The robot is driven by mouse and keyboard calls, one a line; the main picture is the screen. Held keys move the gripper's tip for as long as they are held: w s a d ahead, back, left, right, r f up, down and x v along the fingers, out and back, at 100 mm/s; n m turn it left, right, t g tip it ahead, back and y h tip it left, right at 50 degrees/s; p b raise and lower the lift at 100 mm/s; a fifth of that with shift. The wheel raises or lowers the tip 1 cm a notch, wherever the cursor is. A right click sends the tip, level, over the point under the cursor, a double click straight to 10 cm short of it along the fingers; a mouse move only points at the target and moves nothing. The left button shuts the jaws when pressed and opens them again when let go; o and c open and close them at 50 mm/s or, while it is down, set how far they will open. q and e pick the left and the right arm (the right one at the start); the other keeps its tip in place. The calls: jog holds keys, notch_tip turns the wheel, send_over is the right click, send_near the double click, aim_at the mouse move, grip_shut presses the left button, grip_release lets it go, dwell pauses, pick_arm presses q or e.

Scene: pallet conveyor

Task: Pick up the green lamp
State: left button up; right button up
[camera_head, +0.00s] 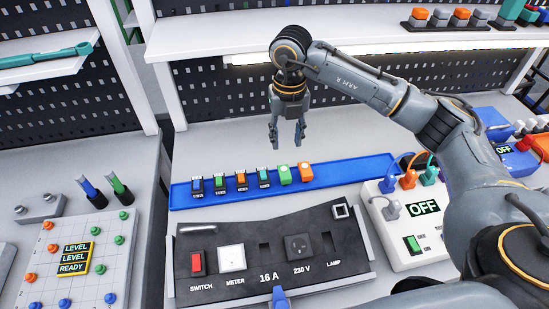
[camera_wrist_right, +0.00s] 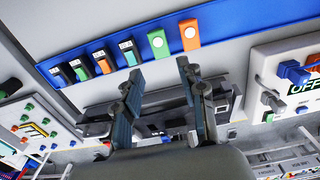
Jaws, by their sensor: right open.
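The green lamp (camera_head: 285,175) is a small green block with a pale round top. It sits in the blue tray (camera_head: 180,195), just left of a similar orange lamp (camera_head: 305,172). In the right wrist view the green lamp (camera_wrist_right: 157,44) lies beyond the fingertips, between their lines. My right gripper (camera_head: 287,142) is open and empty, pointing down above and apart from the tray, near the green lamp. Its two fingers also show in the right wrist view (camera_wrist_right: 158,70). My left gripper is not in view.
Several other small modules (camera_head: 241,182) stand in the tray's left part. A black panel (camera_head: 230,285) with switch, meter and sockets lies in front. A white box reading OFF (camera_head: 415,235) stands right, a pegboard panel (camera_head: 110,225) left. A shelf (camera_head: 210,40) spans behind my right arm.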

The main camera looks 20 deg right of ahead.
jog(key=p, duration=0.2)
send_over(284, 171)
jog(key=f, duration=0.7)
jog(key=shift+s+d+f, duration=0.1)
jog(key=shift+d+f, duration=0.05)
jog(key=shift+d, duration=0.05)
jog(key=shift+f, duration=0.35)
jog(key=shift+f+p, duration=0.55)
jog(key=f, duration=0.1)
jog(key=f+p, duration=0.1)
jog(key=f, duration=0.1)
jog(key=shift+s+a+f+p, duration=0.1)
jog(key=shift+a+f+p, duration=0.1)
jog(key=shift+f+p, duration=0.1)
jog(key=shift+f, duration=0.45)
jog(key=shift+c, duration=0.2)
grip_shut()
jog(key=shift+r, duration=0.1)
